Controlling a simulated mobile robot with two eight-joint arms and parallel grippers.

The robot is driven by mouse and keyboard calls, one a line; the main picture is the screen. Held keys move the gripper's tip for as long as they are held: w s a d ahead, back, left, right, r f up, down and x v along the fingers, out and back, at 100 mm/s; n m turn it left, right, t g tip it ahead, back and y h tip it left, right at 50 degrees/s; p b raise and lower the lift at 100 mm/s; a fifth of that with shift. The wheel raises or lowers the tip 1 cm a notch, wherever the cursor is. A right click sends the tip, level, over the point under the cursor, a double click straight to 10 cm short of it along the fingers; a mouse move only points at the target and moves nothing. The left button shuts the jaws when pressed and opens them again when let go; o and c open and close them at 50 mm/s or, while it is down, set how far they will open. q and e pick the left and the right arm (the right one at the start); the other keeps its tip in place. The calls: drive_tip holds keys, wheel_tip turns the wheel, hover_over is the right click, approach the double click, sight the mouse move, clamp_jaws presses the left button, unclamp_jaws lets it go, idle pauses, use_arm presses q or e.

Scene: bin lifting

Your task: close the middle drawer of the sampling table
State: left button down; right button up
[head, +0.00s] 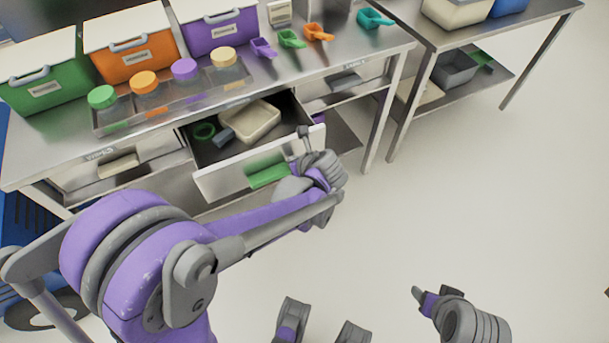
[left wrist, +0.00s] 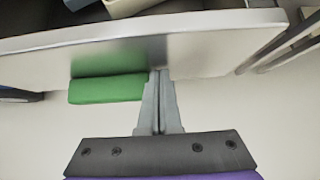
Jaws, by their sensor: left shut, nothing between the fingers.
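The middle drawer (head: 222,180) of the sampling table (head: 70,133) stands pulled out, its white front facing me with a green handle (head: 268,175). It holds a cream tray (head: 250,121), a green ring and a grey item. My left gripper (head: 304,140) is at the right part of the drawer front. In the left wrist view its shut, empty fingers (left wrist: 158,75) point at the white front (left wrist: 210,55), just right of the green handle (left wrist: 107,88). I cannot tell whether they touch it. My right gripper (head: 417,293) is low at right, over the floor, away from the table.
On the tabletop stand green, orange and purple bins (head: 220,30), a tray of lidded jars (head: 144,82) and several coloured scoops (head: 291,39). A second steel table (head: 430,40) is at right. The floor at right (head: 520,190) is clear.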

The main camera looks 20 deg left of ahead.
use_arm(q)
drive_tip(key=w+a, duration=0.5)
drive_tip(key=a, duration=0.1)
drive_tip(key=w+a+b, duration=0.1)
drive_tip(key=w+a, duration=0.4)
drive_tip(key=a, duration=0.1)
drive_tip(key=w+a, duration=0.5)
drive_tip(key=a, duration=0.1)
drive_tip(key=shift+w, duration=0.15)
drive_tip(key=shift+w+r, duration=0.1)
drive_tip(key=shift+a+r, duration=0.1)
drive_tip(key=shift+a, duration=0.05)
